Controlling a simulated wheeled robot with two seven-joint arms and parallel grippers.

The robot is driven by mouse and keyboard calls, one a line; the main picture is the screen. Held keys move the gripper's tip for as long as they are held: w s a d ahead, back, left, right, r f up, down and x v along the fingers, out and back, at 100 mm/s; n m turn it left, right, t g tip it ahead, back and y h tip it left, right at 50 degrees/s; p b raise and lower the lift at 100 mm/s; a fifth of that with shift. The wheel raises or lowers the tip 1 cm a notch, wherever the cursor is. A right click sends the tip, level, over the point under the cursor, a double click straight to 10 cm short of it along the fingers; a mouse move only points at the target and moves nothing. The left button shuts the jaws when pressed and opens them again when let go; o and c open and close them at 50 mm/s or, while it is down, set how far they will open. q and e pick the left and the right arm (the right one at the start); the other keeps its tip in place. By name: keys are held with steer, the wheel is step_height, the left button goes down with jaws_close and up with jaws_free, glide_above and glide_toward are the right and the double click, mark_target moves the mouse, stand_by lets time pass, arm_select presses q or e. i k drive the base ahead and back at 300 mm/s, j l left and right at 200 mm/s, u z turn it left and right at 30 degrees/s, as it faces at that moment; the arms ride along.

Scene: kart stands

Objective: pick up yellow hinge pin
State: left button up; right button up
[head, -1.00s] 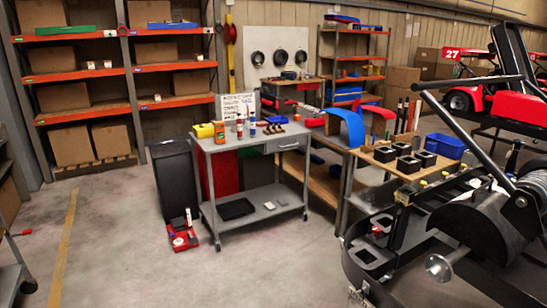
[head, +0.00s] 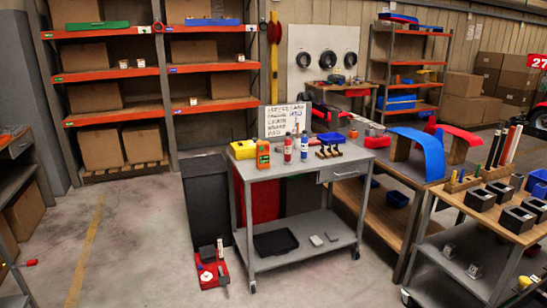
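I cannot make out a yellow hinge pin for certain in the head view. A small yellow thing (head: 525,281) shows at the lower right, on the lower shelf of the wooden-topped bench, too small to identify. Neither of my grippers is in view.
A grey cart (head: 340,160) holds a yellow box (head: 243,149), bottles and a blue tray. The wooden-topped bench (head: 470,207) with black square holders (head: 480,200) stands at right. Floor in front is clear.

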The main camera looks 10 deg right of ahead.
mark_target(454, 173)
steer(key=i+z, duration=0.2)
steer(key=i, duration=0.5)
steer(key=i+j+z, duration=0.2)
steer(key=i, duration=0.45)
steer(key=i+l+z, duration=0.1)
steer(key=i+z, duration=0.95)
steer(key=z, duration=0.2)
steer(key=i+z, duration=0.45)
steer(key=i, duration=0.35)
steer(key=i+l, duration=0.05)
steer(key=l, duration=0.05)
